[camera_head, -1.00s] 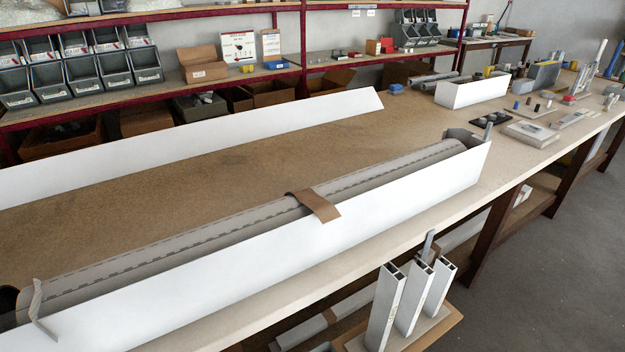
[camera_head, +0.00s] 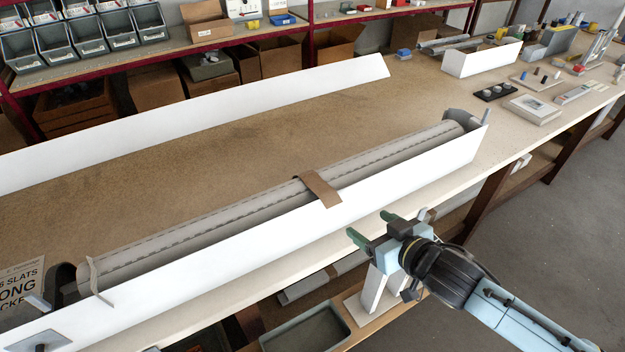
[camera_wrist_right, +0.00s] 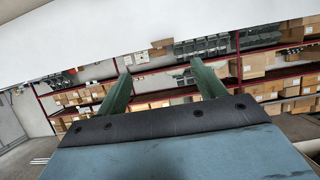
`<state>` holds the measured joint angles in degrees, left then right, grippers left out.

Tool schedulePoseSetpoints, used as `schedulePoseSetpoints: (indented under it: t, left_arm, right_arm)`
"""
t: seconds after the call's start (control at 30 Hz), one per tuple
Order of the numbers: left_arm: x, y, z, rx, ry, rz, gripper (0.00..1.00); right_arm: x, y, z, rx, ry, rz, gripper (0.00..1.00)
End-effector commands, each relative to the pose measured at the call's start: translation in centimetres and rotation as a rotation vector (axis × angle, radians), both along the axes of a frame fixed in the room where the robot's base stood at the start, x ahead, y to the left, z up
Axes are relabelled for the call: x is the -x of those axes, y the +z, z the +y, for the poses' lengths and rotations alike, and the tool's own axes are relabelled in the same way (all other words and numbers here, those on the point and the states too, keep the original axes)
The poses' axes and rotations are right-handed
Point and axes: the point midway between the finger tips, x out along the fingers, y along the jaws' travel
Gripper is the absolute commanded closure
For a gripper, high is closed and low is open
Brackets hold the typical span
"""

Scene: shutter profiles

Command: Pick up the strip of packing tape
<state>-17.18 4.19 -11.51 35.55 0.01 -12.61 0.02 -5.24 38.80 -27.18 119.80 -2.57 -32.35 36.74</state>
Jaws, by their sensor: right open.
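The strip of packing tape (camera_head: 318,188) is a brown band. It lies across the grey slatted roll and folds over the top edge of the long white front panel (camera_head: 240,240), its end hanging on the outer face. My right gripper (camera_head: 370,224) is in front of the panel, to the right of and lower than the tape, apart from it. Its two green fingers are spread and empty. My left gripper is not in view.
The grey roll (camera_head: 265,208) lies along the bench behind the white panel. A second white panel (camera_head: 200,115) stands further back, with bare brown bench top between.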

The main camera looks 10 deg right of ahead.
Motion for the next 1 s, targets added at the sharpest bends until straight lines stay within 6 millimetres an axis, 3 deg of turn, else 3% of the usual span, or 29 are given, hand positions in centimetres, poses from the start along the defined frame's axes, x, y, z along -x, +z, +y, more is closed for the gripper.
schedulePoseSetpoints:
  t: [0.4,0.73,1.0]
  left_arm:
    - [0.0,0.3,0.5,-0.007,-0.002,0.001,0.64]
    - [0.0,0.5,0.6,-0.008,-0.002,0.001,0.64]
    - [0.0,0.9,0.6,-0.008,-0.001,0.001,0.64]
  right_arm:
    - [-5.9,-2.4,2.1,-0.003,0.003,-0.007,0.31]
    - [-7.7,-3.2,2.9,-0.002,0.003,-0.006,0.31]
    - [-10.5,-4.5,4.3,-0.001,0.004,-0.006,0.31]
